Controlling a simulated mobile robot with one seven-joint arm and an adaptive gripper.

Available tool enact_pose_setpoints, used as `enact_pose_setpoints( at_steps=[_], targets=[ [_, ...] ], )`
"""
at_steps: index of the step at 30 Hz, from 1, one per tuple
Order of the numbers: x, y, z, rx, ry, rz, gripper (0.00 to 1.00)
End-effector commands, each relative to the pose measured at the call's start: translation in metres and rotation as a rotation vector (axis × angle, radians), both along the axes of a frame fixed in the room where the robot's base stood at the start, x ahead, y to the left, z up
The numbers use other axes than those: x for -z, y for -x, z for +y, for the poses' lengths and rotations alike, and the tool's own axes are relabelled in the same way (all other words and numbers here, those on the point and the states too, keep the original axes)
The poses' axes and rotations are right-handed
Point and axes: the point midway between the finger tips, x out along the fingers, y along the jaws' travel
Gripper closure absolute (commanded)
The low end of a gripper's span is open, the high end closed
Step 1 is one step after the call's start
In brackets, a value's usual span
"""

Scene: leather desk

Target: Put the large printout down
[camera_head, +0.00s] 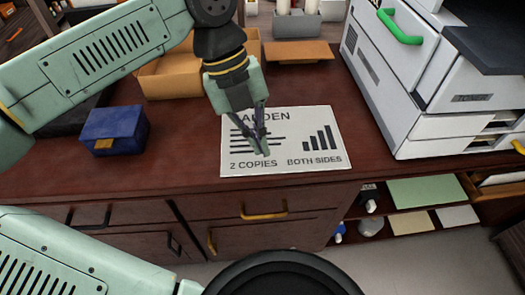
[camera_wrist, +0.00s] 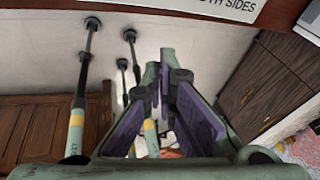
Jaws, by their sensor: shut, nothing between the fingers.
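The large printout (camera_head: 294,122) is a white sheet lying flat on the dark red-brown desk (camera_head: 190,150), close to its front edge. It bears text lines, a bar chart and the words "2 COPIES" and "BOTH SIDES". Part of its heading is hidden by my gripper. My gripper (camera_head: 263,148) is shut and empty, in front of the sheet's left half in the head view; its exact height over it is hard to tell. In the wrist view the purple-padded fingers (camera_wrist: 166,75) converge, and the printout's edge (camera_wrist: 205,8) shows at the top.
A blue box (camera_head: 114,130) stands left of the printout. An orange tray (camera_head: 170,78) and a flat orange item (camera_head: 298,52) lie behind. A large white printer (camera_head: 400,80) with a green handle stands at right. Drawers with yellow handles (camera_head: 262,212) sit below the desk edge.

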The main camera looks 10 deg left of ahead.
Motion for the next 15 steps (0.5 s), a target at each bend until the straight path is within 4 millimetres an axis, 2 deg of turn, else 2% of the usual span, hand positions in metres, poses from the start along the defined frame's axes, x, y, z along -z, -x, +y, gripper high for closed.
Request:
enact_pose_setpoints(
  at_steps=[1, 3, 5, 11, 15],
  targets=[
    [0.003, 0.009, 0.023, -0.06, -0.069, 0.07, 1.0],
    [0.009, 0.02, 0.043, -0.112, -0.128, 0.136, 1.0],
    [0.011, 0.025, 0.052, -0.136, -0.157, 0.167, 1.0],
    [0.025, 0.03, 0.054, -0.143, -0.168, 0.181, 1.0],
    [0.044, 0.035, 0.05, -0.141, -0.165, 0.18, 1.0]
  ],
)
